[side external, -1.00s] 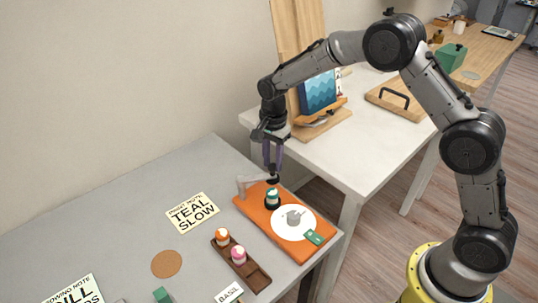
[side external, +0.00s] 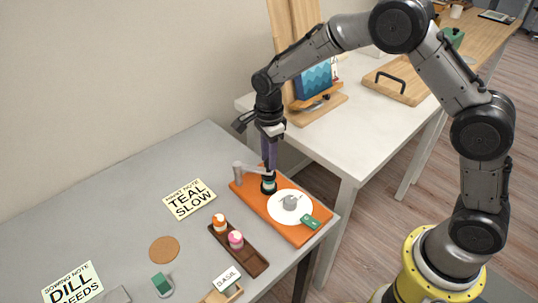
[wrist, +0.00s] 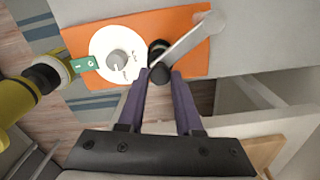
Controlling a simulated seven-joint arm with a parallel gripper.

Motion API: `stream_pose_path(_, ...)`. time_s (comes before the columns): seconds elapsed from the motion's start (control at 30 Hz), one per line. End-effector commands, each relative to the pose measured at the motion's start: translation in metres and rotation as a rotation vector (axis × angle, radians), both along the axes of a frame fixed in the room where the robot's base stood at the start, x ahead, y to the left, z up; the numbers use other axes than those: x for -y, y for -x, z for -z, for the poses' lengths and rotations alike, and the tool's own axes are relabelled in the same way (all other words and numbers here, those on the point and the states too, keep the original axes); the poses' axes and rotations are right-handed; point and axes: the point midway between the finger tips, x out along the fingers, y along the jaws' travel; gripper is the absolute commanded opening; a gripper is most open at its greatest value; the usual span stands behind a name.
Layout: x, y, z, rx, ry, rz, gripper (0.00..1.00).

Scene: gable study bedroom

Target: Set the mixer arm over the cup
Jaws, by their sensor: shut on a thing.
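The mixer has an orange base (side external: 303,233), a grey post (side external: 238,176) and a pale swing arm (side external: 252,169). The arm also shows in the wrist view (wrist: 188,42), reaching from the post to a black knob (wrist: 158,76). My gripper (side external: 268,166) points down and is shut on the black knob at the arm's free end. The teal-banded cup (side external: 268,186) stands on the base under the arm's end, mostly hidden by knob and fingers. Whether the arm is exactly centred over it I cannot tell.
A white dial (side external: 289,208) with a grey knob and a green tag (side external: 309,222) lie on the base. A brown tray (side external: 250,258) holds two cups, orange and pink. A note reading "TEAL SLOW" (side external: 189,199) lies at left. A white table with an easel stands behind.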

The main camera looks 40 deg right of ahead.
Motion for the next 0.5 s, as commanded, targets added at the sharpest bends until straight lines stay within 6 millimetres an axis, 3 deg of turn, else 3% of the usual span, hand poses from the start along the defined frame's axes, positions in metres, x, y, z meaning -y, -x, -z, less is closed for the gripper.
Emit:
stream_pose_path(0.3,-0.0014,0.0003,-0.0019,0.000,-0.003,0.006,0.00)
stream_pose_path(0.33,-0.0015,0.0003,-0.0019,0.000,-0.003,0.006,0.39)
stream_pose_path(0.47,-0.0013,0.0003,-0.0013,0.000,-0.003,0.004,0.62)
stream_pose_path(0.5,-0.0012,0.0003,-0.0011,0.000,-0.003,0.004,0.64)
